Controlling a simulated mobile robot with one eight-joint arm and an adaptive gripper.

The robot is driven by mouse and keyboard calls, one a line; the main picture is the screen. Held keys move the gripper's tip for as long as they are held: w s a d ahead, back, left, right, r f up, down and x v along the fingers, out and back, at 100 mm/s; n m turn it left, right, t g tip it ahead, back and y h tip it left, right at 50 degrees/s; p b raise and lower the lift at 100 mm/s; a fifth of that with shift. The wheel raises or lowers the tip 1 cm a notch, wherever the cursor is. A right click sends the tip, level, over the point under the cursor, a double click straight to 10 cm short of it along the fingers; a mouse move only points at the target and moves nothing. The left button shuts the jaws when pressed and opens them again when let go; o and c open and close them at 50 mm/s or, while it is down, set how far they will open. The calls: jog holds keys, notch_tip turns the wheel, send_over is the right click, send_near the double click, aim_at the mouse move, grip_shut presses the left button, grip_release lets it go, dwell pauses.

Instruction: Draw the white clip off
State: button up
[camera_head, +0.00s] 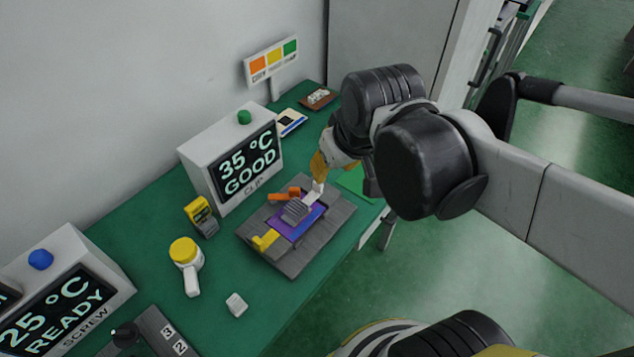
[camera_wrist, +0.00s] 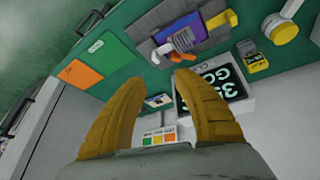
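The white clip (camera_head: 314,194) is a small pale piece at the right end of the purple board (camera_head: 312,217), by the grey finned block (camera_head: 294,211). It also shows as a pale piece in the wrist view (camera_wrist: 163,48), beyond my fingertips. My gripper (camera_head: 319,165) is just above and behind the clip in the head view. In the wrist view my gripper's two yellow fingers (camera_wrist: 163,80) stand apart with nothing between them. An orange piece (camera_head: 284,196) lies beside the finned block, and a yellow lever (camera_head: 264,240) is at the board's near end.
The grey base plate (camera_head: 281,261) sits on the green bench (camera_head: 226,272). A display box (camera_head: 209,155) reading 35 °C GOOD stands behind it. A yellow meter (camera_head: 201,215), a yellow-topped white item (camera_head: 185,255) and a small white block (camera_head: 237,304) stand to the left.

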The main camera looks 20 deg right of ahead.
jog(key=w+f+n+g+p, duration=0.2)
jog(key=w+g, duration=0.1)
jog(key=w, duration=0.4)
jog(key=n+g, duration=0.2)
send_near(312, 192)
jog(key=f+b, duration=0.1)
jog(key=f, duration=0.1)
jog(key=d+f+b, duration=0.1)
jog(key=f, duration=0.1)
jog(key=f+b, duration=0.1)
jog(key=f, duration=0.2)
jog(key=shift+w+d+b, duration=0.15)
jog(key=shift+d+b, duration=0.2)
jog(key=shift+b, duration=0.05)
grip_shut()
